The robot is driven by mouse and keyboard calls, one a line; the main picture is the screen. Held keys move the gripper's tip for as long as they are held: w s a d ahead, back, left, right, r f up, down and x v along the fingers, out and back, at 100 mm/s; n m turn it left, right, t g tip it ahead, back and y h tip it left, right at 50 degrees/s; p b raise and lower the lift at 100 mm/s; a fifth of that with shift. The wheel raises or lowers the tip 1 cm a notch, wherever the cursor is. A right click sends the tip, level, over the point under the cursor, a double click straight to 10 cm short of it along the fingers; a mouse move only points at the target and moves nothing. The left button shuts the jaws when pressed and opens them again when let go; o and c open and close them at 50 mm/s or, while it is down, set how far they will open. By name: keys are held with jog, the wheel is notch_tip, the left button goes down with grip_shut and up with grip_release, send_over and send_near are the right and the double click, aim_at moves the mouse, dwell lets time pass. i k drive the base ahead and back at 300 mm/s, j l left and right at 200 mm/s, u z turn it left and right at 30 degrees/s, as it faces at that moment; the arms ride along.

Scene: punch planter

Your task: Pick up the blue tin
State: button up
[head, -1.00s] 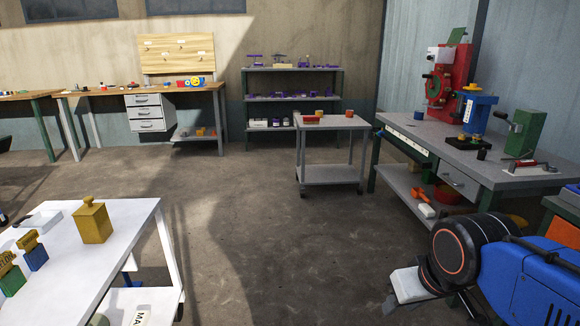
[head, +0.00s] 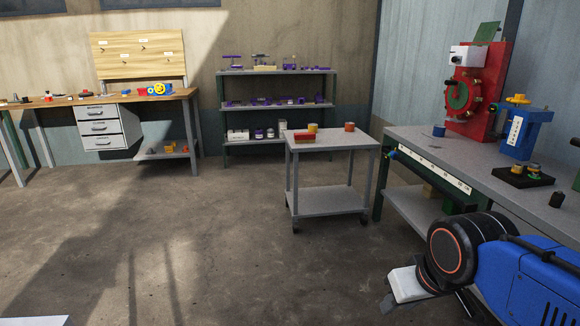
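A small blue cylinder, which looks like the blue tin (head: 439,130), stands on the grey workbench (head: 425,145) at the right, near its far left corner and left of the red machine. My gripper (head: 388,303) is low at the right, in front of the workbench and well apart from the tin. Only a small part of it shows beside a white block-like part of my arm, and its fingers are too unclear to tell whether they are open or shut.
A grey cart (head: 330,142) with a red box (head: 304,137), a yellow tin (head: 312,127) and a red tin (head: 350,127) stands left of the workbench. A blue machine (head: 525,133) and a black tray (head: 523,176) stand on the workbench. The floor ahead is clear.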

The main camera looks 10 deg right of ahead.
aim_at(439, 132)
jog(key=i+j+z, duration=0.1)
jog(key=i+z, duration=0.2)
jog(key=i, duration=0.25)
jog(key=i+j+z, duration=0.3)
jog(key=i, duration=0.25)
jog(key=i+j+z, duration=0.3)
jog(key=i, duration=0.2)
jog(key=i+j+z, duration=0.25)
jog(key=z, duration=0.2)
jog(key=i+j+z, duration=0.3)
jog(key=z, duration=0.15)
jog(key=i+j+z, duration=0.2)
jog(key=j+z, duration=0.3)
jog(key=i+j+z, duration=0.1)
jog(key=j+z, duration=0.75)
jog(key=j, duration=0.4)
jog(key=j+z, duration=0.45)
jog(key=j, duration=0.4)
jog(key=k, duration=0.05)
